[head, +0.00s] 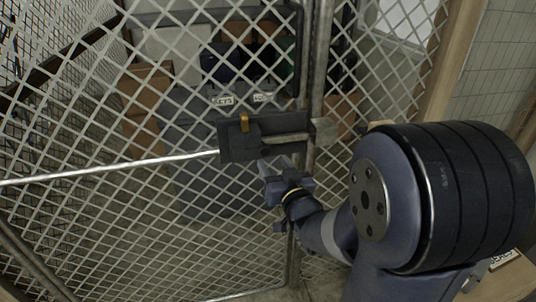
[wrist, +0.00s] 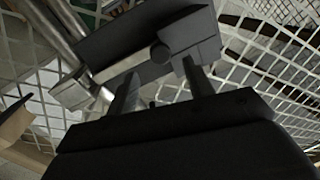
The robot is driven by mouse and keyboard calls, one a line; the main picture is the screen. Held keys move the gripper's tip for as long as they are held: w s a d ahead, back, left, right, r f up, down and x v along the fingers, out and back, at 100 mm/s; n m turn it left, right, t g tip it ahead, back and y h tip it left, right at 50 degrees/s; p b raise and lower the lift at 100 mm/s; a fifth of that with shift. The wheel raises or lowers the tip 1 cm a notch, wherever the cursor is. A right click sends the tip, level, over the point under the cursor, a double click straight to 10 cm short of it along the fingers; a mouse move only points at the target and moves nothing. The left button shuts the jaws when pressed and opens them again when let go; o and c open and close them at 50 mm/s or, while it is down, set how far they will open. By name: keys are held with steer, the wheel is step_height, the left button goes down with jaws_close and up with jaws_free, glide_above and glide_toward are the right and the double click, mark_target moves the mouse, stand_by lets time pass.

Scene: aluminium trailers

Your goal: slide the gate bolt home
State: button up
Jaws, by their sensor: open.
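The gate bolt's dark housing (head: 232,142) is fixed to the mesh gate in the head view, with a small orange tab (head: 244,122) on it. A grey bar (head: 287,138) shows at its right, pointing towards a metal bracket (head: 323,131) by the post. I cannot tell whether the bar enters the bracket. My gripper (head: 268,166) is just below the housing, open. Contact is unclear.
The mesh gate (head: 120,215) fills the left, with a bright rod (head: 100,168) running to the housing. A metal post (head: 316,60) stands right of it. Behind the mesh are cardboard boxes (head: 146,88) and grey bins. A tiled wall (head: 497,85) is at the right.

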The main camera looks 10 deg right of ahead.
mark_target(266, 151)
steer(key=shift+w+a+p, duration=0.15)
steer(key=shift+w+p, duration=0.05)
steer(key=shift+w, duration=1.05)
steer(key=shift+w+a+p, duration=0.15)
steer(key=shift+w, duration=1.05)
steer(key=shift+c, duration=0.2)
jaws_close()
